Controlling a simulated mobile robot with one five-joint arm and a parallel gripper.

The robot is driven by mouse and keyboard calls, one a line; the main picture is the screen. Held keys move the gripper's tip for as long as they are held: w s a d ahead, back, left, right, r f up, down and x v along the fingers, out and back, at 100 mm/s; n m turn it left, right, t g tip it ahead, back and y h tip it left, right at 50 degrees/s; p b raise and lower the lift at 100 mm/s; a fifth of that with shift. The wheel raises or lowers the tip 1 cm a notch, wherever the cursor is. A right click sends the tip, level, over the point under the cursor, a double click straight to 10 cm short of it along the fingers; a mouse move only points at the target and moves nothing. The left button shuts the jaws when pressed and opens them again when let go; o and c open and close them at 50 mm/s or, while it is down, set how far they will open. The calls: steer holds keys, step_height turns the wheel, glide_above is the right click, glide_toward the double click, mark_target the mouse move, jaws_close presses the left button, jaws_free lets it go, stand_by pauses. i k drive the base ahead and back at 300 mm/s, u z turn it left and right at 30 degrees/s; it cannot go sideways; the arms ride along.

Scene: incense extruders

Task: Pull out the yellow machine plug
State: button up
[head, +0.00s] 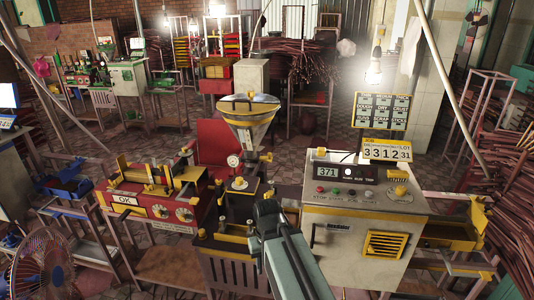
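A cream control machine (360,222) with yellow edges stands right of centre. Its panel shows the display "371", a row of knobs and buttons, and a yellow fitting (399,190) at the right. I cannot tell whether this fitting is the plug, and no plug with a cord is clear in view. My arm rises from the bottom centre, in front of the machine's left side. The end of my arm, with my gripper (267,212), is just left of the cream machine and in front of the dark extruder base. Its fingers are not distinct, and nothing is clearly held.
A metal funnel (249,115) stands on the extruder behind my gripper. A red machine marked "OK" (150,207) is at left, and a fan (42,264) at bottom left. A lit bulb (374,72) hangs above the cream machine. Stick bundles (490,150) crowd the right edge.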

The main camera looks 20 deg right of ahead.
mark_target(322, 152)
steer(key=u, duration=0.45)
steer(key=i, duration=1)
steer(key=z, duration=0.05)
